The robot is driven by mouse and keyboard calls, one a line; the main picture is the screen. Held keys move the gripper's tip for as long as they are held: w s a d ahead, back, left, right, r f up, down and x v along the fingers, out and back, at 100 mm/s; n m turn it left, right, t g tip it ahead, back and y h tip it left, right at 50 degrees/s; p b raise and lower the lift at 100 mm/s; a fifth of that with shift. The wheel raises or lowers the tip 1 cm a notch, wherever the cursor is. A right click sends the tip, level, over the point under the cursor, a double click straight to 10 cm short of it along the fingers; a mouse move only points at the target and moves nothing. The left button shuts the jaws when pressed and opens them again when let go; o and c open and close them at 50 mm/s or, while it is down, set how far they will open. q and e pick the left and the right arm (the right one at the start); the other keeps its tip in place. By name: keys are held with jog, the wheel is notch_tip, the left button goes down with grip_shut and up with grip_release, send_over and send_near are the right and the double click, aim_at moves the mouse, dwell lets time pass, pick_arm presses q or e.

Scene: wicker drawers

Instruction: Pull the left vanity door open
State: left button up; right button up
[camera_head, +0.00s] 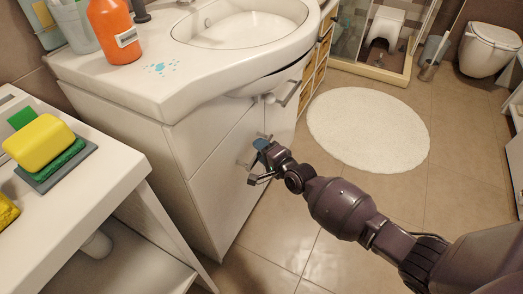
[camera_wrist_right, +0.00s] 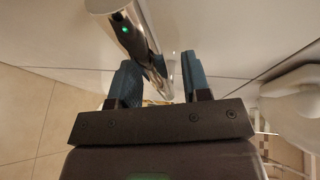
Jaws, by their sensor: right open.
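The white vanity (camera_head: 160,92) stands at centre left with the sink on top. Its left door (camera_head: 222,185) looks closed, with a metal bar handle (camera_head: 246,155). My right gripper (camera_head: 260,161) is at this handle, partly covering it. In the right wrist view, the gripper (camera_wrist_right: 160,80) is open, with two blue fingers apart. The shiny handle bar (camera_wrist_right: 130,35) runs down from the top, and its lower end shows between the fingers. I cannot tell whether a finger touches it. My left gripper is not in view.
Another bar handle (camera_head: 289,93) is on the vanity front farther right. A white side table (camera_head: 120,165) with a yellow sponge (camera_head: 38,143) stands at left. An orange bottle (camera_head: 114,32) is on the vanity top. A round white rug (camera_head: 368,130) lies on the open tiled floor.

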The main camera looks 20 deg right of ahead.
jog(key=shift+c, duration=0.2)
grip_shut()
jog(key=shift+s+r, duration=0.1)
jog(key=shift+s, duration=0.05)
